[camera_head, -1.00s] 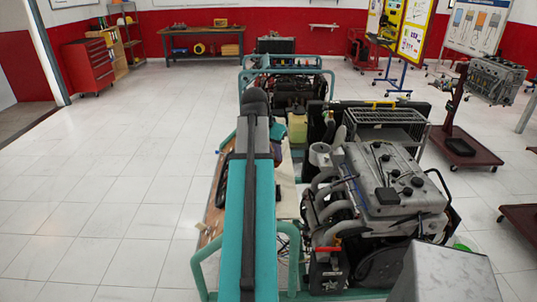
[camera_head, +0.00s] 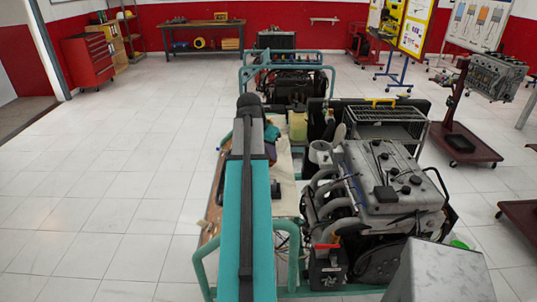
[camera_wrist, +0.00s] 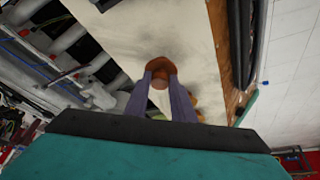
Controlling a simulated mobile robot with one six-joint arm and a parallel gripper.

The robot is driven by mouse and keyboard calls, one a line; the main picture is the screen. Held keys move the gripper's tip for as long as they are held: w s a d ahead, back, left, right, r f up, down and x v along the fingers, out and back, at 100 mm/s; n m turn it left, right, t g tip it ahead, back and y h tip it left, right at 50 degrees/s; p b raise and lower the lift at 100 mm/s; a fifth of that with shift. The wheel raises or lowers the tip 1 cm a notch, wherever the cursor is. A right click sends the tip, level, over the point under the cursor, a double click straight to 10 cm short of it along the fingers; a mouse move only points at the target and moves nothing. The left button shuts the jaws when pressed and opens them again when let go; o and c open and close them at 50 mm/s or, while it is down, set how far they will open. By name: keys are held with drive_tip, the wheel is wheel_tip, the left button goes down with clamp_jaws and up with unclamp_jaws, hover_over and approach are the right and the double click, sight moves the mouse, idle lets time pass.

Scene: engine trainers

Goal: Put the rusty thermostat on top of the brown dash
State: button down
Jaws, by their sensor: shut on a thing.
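In the wrist view my gripper (camera_wrist: 161,80) is shut on the rusty thermostat (camera_wrist: 159,65), an orange-brown piece between the tips of its two purple-grey fingers. A pale, whitish part shows below it between the fingers. Behind them is a wide beige panel with a brown edge (camera_wrist: 222,40), which looks like the brown dash. I cannot tell the gap between thermostat and panel. In the head view the panel's brown border (camera_head: 213,205) shows left of my arm, which hides much of it. The thermostat cannot be made out there.
A grey engine (camera_head: 385,185) with curved pipes stands close to the right of the panel. Teal frame rails (camera_head: 205,275) surround the panel's near end. A wire rack (camera_head: 385,120) and a yellowish container (camera_head: 298,125) are farther back. The tiled floor on the left is clear.

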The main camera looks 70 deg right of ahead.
drive_tip(key=shift+f, duration=0.7)
drive_tip(key=shift+f, duration=0.15)
drive_tip(key=c, duration=1.5)
unclamp_jaws()
drive_tip(key=shift+r, duration=0.2)
drive_tip(key=shift+b+v, duration=1.45)
drive_tip(key=shift+v, duration=4.55)
drive_tip(key=shift+w+f, duration=0.1)
drive_tip(key=shift+f, duration=0.05)
